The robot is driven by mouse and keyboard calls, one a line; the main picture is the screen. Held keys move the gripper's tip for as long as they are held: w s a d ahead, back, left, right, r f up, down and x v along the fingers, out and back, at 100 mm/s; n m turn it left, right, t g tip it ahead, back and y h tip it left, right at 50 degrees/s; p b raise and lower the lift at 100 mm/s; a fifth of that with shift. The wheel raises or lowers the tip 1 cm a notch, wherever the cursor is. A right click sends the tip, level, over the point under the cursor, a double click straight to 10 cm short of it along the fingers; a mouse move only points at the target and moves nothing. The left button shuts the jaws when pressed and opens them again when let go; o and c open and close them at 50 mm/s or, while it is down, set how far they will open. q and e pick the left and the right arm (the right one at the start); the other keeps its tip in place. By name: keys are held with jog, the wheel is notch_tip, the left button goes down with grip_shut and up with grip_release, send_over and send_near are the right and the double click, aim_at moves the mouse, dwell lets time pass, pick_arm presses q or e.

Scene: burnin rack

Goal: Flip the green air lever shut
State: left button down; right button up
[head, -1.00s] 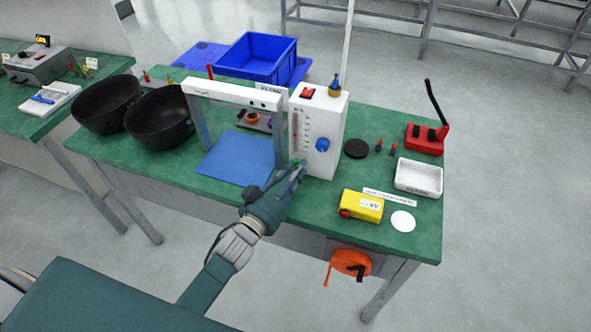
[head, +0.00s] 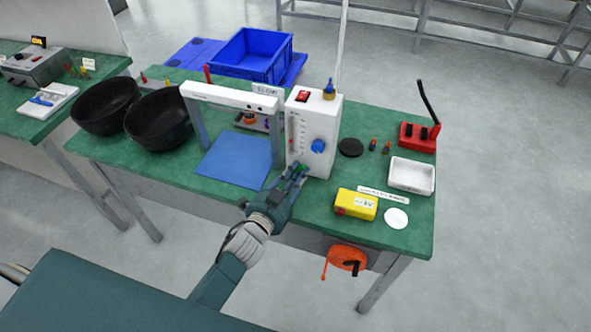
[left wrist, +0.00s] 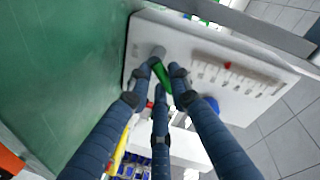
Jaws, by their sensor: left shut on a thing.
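The green air lever (left wrist: 161,74) is on the lower front of the white box (head: 314,130). In the left wrist view it slants from a grey round fitting (left wrist: 157,53) between my fingertips. My left gripper (head: 300,171) is at the base of the box, its fingers closed around the lever; the left wrist view shows the fingers (left wrist: 164,75) on both sides of it. In the head view only a bit of green (head: 303,167) shows past the fingers. My right gripper is not in view.
A blue knob (head: 318,146) and a gauge scale are on the box front. Left of it stand a white frame (head: 232,97) over a blue mat (head: 235,160) and two black bowls (head: 158,118). A yellow device (head: 355,204) and a white tray (head: 411,175) lie to the right.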

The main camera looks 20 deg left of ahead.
pick_arm(q)
jog(key=m, duration=0.2)
jog(key=m+y, duration=0.1)
jog(key=m, duration=0.1)
jog(key=shift+d+f, duration=0.25)
jog(key=shift+f, duration=0.05)
jog(key=shift+f+m+y+b, duration=0.25)
jog(key=shift+m+b, duration=0.2)
jog(key=shift+m, duration=0.5)
jog(key=shift+f+m+y+b, duration=0.1)
jog(key=shift+m+y+b, duration=0.3)
jog(key=shift+m, duration=0.55)
jog(key=c, duration=1.6)
grip_release()
jog(key=shift+s+f, duration=0.1)
jog(key=shift+s, duration=0.35)
jog(key=s, duration=0.3)
jog(key=s+r, duration=0.1)
jog(key=s, duration=0.3)
jog(key=s+r, duration=0.1)
jog(key=s, duration=0.3)
jog(key=shift+a+r, duration=0.1)
jog(key=shift+r, duration=0.15)
